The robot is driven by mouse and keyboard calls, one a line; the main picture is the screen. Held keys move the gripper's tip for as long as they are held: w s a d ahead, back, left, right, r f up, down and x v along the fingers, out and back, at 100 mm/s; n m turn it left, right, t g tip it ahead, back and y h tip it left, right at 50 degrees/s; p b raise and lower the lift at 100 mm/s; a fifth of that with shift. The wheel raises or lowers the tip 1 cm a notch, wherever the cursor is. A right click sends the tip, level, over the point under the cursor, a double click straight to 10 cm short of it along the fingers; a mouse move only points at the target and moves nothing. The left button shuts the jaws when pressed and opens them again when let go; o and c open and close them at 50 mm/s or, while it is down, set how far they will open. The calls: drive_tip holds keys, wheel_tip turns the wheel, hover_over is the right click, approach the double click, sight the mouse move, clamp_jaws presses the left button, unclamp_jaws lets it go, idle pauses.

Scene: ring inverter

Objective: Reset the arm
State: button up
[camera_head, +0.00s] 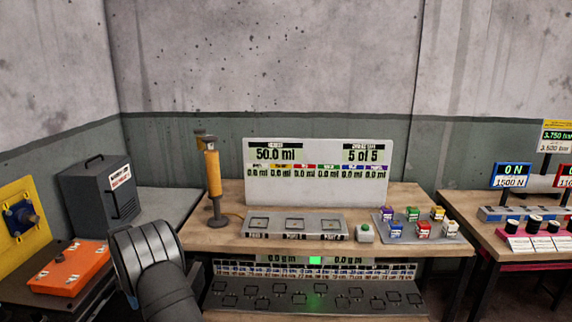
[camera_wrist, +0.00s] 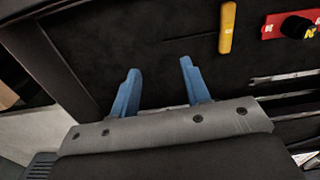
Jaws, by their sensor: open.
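My gripper (camera_wrist: 158,92) shows in the wrist view as two blue fingers spread apart, with nothing between them. Beyond them is a dark flat surface. In the head view my dark grey arm reaches up at the lower left, in front of the wooden bench's left end, and its fingers are mostly hidden behind the wrist.
A wooden bench (camera_head: 400,259) holds a display board (camera_head: 318,190), a yellow dispenser (camera_head: 213,174), a grey three-place block (camera_head: 293,226), a green button (camera_head: 365,232) and a tray with several coloured containers. An orange box (camera_head: 68,267) and dark cabinet (camera_head: 101,195) stand left.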

drive_tip(key=shift+m, duration=0.3)
drive_tip(key=w+d+f, duration=0.1)
drive_tip(key=f, duration=0.3)
drive_tip(key=w+f, duration=0.1)
drive_tip(key=f, duration=0.3)
drive_tip(key=w+d+f, duration=0.1)
drive_tip(key=f, duration=0.3)
drive_tip(key=shift+w+d, duration=0.3)
drive_tip(key=shift+r, duration=0.1)
idle(0.4)
